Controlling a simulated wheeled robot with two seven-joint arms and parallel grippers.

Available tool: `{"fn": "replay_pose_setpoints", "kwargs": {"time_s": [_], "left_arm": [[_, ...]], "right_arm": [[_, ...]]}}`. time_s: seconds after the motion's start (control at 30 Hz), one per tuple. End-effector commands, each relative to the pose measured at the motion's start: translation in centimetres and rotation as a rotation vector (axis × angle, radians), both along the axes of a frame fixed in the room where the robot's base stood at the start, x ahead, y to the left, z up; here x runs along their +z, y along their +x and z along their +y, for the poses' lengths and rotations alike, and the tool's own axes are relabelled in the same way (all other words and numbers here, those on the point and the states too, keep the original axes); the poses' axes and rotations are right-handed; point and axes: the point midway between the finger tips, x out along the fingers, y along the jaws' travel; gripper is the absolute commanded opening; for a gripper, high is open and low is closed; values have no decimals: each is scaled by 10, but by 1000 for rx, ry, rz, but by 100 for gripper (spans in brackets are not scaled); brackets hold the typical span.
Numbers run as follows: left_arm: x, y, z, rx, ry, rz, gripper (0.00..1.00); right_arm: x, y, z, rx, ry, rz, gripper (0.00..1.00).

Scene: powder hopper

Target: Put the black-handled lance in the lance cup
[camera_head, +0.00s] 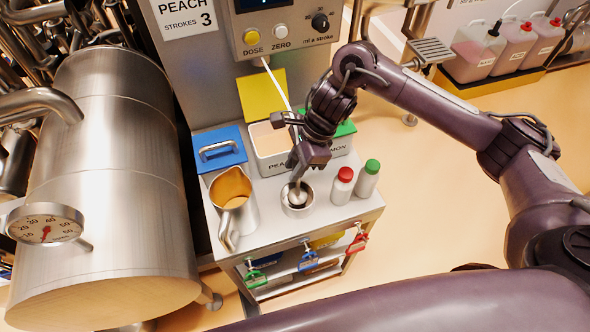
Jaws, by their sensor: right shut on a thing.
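My right gripper (297,171) points down just above a small round steel cup (298,210) on the shelf top. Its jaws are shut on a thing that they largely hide. A dark piece (299,189) shows between the fingertips and the cup mouth. It looks like part of the black handle, but I cannot tell how far it reaches into the cup. A thin pale rod (275,80) slants from below the dosing panel down behind my right wrist. It may be the lance's shaft. My left gripper is not in view.
Left of the cup stands a steel jug (235,214). Right of it are a red-capped bottle (341,187) and a green-capped bottle (367,180). Behind are a blue lid (217,150) and a peach-labelled bin (272,163). A large steel vessel (110,190) fills the left.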

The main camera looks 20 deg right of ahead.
Motion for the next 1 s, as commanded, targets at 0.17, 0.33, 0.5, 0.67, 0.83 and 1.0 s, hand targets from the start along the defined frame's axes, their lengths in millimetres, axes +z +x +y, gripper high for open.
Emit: {"fn": "replay_pose_setpoints", "kwargs": {"time_s": [0.17,0.33,0.5,0.67,0.83,1.0], "left_arm": [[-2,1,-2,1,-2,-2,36],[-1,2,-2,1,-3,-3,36],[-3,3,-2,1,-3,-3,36],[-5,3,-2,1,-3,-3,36],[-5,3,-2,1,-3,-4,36],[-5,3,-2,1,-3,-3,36]], "right_arm": [[-21,-1,1,-1,3,3,0],[-22,0,0,1,1,0,0],[-24,0,0,1,1,0,0],[-25,0,0,0,0,1,33],[-25,0,0,1,0,2,46],[-25,0,0,1,0,2,46]]}}
